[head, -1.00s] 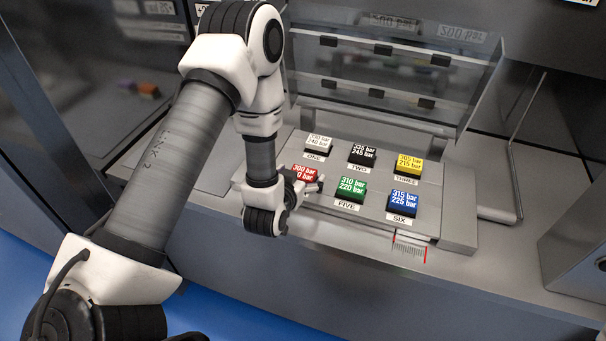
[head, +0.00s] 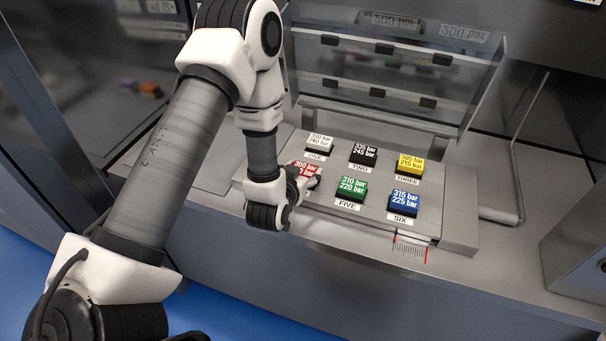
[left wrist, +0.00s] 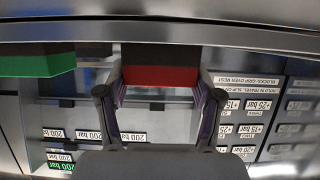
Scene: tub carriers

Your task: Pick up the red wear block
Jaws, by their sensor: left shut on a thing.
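The red wear block (head: 307,167), marked 300 bar, is in the front row of the grey holder (head: 436,200), left of the green block (head: 351,188). My left gripper (head: 302,180) reaches it from the front left and covers part of its near side. In the left wrist view the red block (left wrist: 160,77) sits between the two fingers of my left gripper (left wrist: 160,90), which is shut on it. Whether the block is clear of its seat is hard to tell. My right gripper is not in view.
White (head: 320,145), black (head: 363,154), yellow (head: 411,164) and blue (head: 405,203) blocks also sit in the holder. The green block (left wrist: 36,62) is close beside my gripper. A raised clear cover (head: 390,80) stands behind. A grey box (head: 580,250) is at the right.

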